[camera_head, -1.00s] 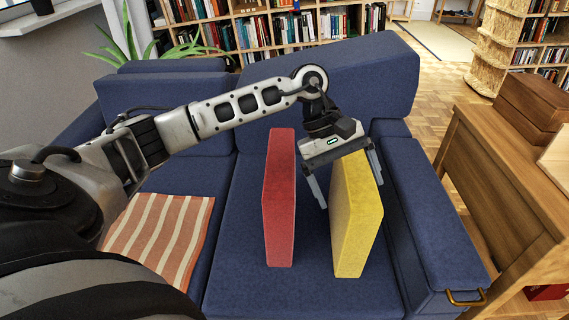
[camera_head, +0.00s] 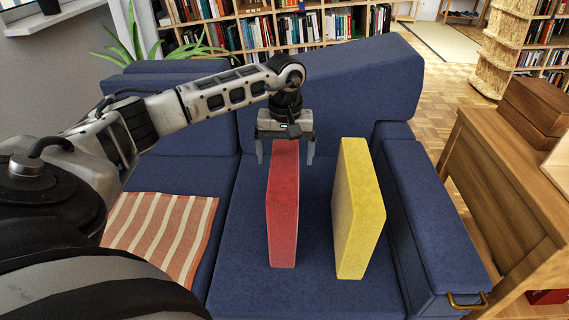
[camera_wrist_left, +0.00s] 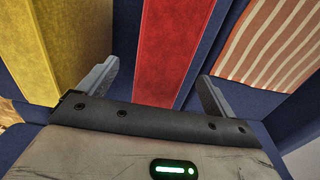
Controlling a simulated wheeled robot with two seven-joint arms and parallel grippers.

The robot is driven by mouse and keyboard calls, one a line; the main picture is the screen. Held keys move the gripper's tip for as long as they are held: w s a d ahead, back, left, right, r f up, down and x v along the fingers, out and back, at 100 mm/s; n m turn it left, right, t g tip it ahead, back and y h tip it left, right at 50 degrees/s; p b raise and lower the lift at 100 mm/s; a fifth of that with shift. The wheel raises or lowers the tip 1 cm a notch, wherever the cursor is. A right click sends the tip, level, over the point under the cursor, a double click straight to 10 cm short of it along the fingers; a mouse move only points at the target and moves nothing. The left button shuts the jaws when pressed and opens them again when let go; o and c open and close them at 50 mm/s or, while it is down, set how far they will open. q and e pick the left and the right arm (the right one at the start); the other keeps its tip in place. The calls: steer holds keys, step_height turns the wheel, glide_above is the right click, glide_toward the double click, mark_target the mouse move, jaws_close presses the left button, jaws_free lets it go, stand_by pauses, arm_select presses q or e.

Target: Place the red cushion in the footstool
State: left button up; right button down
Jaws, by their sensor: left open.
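The red cushion (camera_head: 283,220) stands upright on the blue sofa seat, to the left of a yellow cushion (camera_head: 358,215). My left gripper (camera_head: 286,155) is open at the red cushion's top, with one finger on each side of it; I cannot tell whether they touch it. In the left wrist view the red cushion (camera_wrist_left: 170,45) shows between the two spread fingers, with the yellow cushion (camera_wrist_left: 60,45) on the left. I cannot make out a footstool for sure. My right gripper is not in view.
A striped orange cloth (camera_head: 165,235) lies on the seat at the left. The sofa's right armrest (camera_head: 430,215) has a brass handle, and a wooden desk (camera_head: 510,190) stands beyond it. Bookshelves (camera_head: 290,28) line the back. A gap of seat separates the cushions.

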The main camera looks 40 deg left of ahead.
mark_target(285, 161)
arm_select(q)
steer(key=f, duration=0.4)
steer(key=shift+w+a+f+b, duration=0.2)
steer(key=shift+a+f+b, duration=0.05)
steer(key=shift+f+b, duration=0.15)
steer(key=shift+f, duration=0.25)
steer(key=c, duration=1.8)
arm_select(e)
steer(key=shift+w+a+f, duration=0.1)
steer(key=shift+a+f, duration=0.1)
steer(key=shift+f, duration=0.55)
arm_select(q)
steer(key=shift+r, duration=0.15)
